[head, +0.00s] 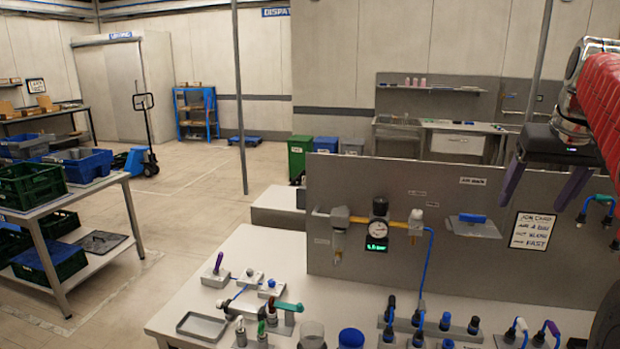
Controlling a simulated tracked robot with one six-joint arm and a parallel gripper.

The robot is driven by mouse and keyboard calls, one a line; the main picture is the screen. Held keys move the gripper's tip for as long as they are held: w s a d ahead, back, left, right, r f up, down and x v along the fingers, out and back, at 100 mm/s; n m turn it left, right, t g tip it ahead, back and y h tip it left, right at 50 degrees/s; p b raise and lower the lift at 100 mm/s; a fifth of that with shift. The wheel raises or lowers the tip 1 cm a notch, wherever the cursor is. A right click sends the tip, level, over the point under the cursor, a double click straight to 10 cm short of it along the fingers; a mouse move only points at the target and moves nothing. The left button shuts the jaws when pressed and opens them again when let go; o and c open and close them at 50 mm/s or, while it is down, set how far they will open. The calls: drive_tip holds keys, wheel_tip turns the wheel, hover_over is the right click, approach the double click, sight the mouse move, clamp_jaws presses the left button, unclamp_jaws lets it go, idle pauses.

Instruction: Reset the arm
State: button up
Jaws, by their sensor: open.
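My gripper (545,182) is at the right side of the head view, at the end of my arm, which comes in from the right edge under a red cover. Its two purple-grey fingers point down and stand apart, with nothing between them. It hangs in front of the upper right part of a grey upright panel (400,180), near a white handwritten sign (532,231). I cannot tell how far it is from the panel.
A white bench (250,255) below holds small fittings, a grey tray (202,326), a blue-lidded jar (351,338) and several hose connectors. The panel carries a gauge (379,207) and blue tubing. A crate rack (70,200) stands left. Open floor lies between rack and bench.

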drive_tip(key=s+a+f+m, duration=0.1)
drive_tip(key=a+f, duration=0.1)
drive_tip(key=f, duration=0.4)
drive_tip(key=s+a+f, duration=0.2)
drive_tip(key=a+f, duration=0.1)
drive_tip(key=f, duration=0.2)
drive_tip(key=s+a+f+n, duration=0.2)
drive_tip(key=s+a+f, duration=0.4)
drive_tip(key=s+a, duration=0.3)
drive_tip(key=s+a+f+n+t+y, duration=0.1)
drive_tip(key=s+a+f+n, duration=0.1)
drive_tip(key=s+a+f, duration=0.5)
drive_tip(key=s+a, duration=0.3)
drive_tip(key=a, duration=0.2)
drive_tip(key=shift+a+f, duration=0.15)
drive_tip(key=shift+f, duration=0.1)
idle(1.2)
